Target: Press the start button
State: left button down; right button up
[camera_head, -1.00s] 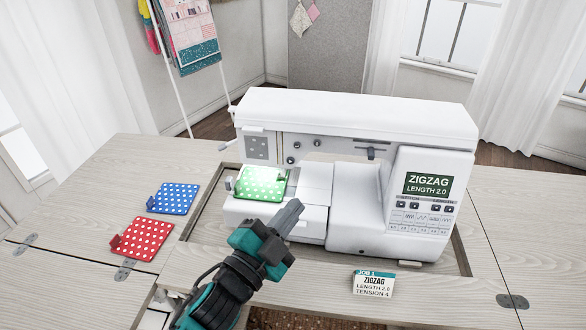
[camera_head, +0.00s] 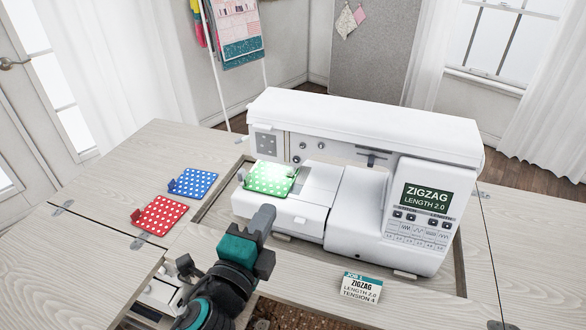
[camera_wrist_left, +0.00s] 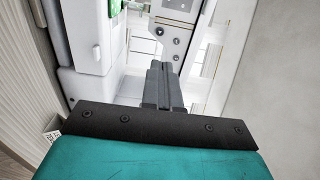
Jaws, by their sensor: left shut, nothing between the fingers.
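The white sewing machine (camera_head: 350,220) stands in the cabinet's cutout. Small round buttons (camera_head: 302,146) sit on its face above the lit sewing area; I cannot tell which is the start button. They seem to show in the left wrist view as dark round marks (camera_wrist_left: 176,41) above the fingertips. A green dotted square (camera_head: 269,179) lies under the needle area. My left gripper (camera_head: 267,209) is shut and empty, in front of the machine's lower left bed and apart from the buttons. In the wrist view, its closed fingers (camera_wrist_left: 160,66) point toward the machine face. My right gripper is not in view.
The screen (camera_head: 427,195) reads ZIGZAG, LENGTH 2.0. A job card (camera_head: 361,288) stands in front of the machine. Blue (camera_head: 193,183) and red (camera_head: 159,215) dotted squares lie on the table (camera_head: 110,195) at left. The raised machine bed is close to my left gripper.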

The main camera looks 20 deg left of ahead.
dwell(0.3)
pick_arm(q)
jog(key=shift+w, duration=0.1)
jog(key=p, duration=0.2)
send_near(296, 160)
jog(key=w, duration=0.7)
jog(key=shift+d, duration=0.1)
